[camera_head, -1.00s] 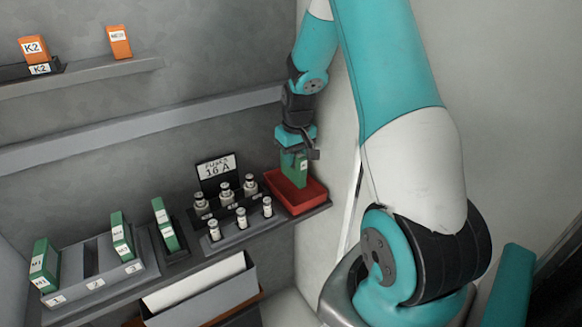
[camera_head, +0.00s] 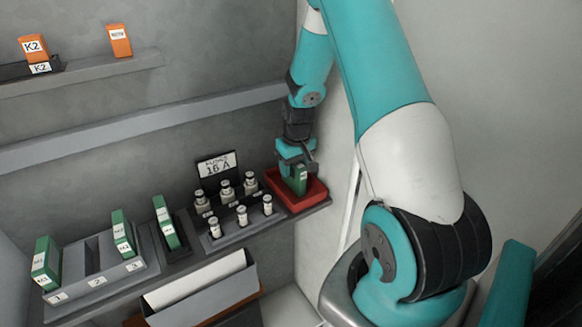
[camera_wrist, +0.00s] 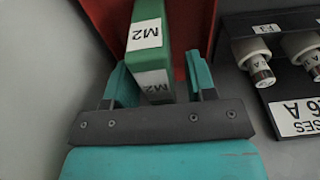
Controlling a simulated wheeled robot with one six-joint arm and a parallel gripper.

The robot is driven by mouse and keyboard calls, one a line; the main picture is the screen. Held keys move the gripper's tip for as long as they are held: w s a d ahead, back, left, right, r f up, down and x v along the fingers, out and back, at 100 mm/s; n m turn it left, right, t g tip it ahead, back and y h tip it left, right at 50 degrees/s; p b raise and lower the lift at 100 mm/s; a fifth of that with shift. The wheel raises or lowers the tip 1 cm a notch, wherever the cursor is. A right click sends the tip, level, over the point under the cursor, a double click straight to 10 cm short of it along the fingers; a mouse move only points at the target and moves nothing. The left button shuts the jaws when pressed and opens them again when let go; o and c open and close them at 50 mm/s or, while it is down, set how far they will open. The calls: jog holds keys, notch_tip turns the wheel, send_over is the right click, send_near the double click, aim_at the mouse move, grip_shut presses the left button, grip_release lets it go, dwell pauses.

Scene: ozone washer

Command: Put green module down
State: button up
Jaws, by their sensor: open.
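The green module (camera_head: 300,180) stands upright in the red tray (camera_head: 312,196) at the right end of the lower shelf. In the wrist view the green module (camera_wrist: 150,45) carries white labels, one reading M2, and the red tray (camera_wrist: 105,22) is around it. My gripper (camera_head: 296,165) is over the tray, lowered around the module's upper end. In the wrist view my gripper (camera_wrist: 160,82) is open, with a finger on each side of the module and a visible gap at the sides. The module's foot is hidden by the tray wall.
A fuse rack (camera_head: 240,228) with several fuses and a 16 A sign (camera_head: 217,166) stands left of the tray. A grey holder (camera_head: 95,272) with numbered slots carries green modules, its middle slot empty. A grey bin (camera_head: 205,295) hangs below. The wall is close on the right.

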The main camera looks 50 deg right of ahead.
notch_tip(320, 180, up, 12)
jog(key=s+a+b, duration=0.1)
jog(key=s+a+r+n+y, duration=0.1)
jog(key=s+a+r+n, duration=0.1)
jog(key=a, duration=0.6)
jog(key=s+a+r+n+y, duration=0.1)
jog(key=s+a+r+n, duration=0.1)
jog(key=a, duration=0.5)
jog(key=s+a+r+n+y, duration=0.1)
jog(key=s+a+r+n, duration=0.15)
jog(key=a, duration=0.55)
jog(key=s+a+r+n+g+y, duration=0.1)
jog(key=s+a+r+n, duration=0.1)
jog(key=s+a, duration=0.9)
jog(key=shift+s+n+y, duration=0.3)
jog(key=shift+s+n, duration=0.45)
jog(key=shift+s, duration=0.45)
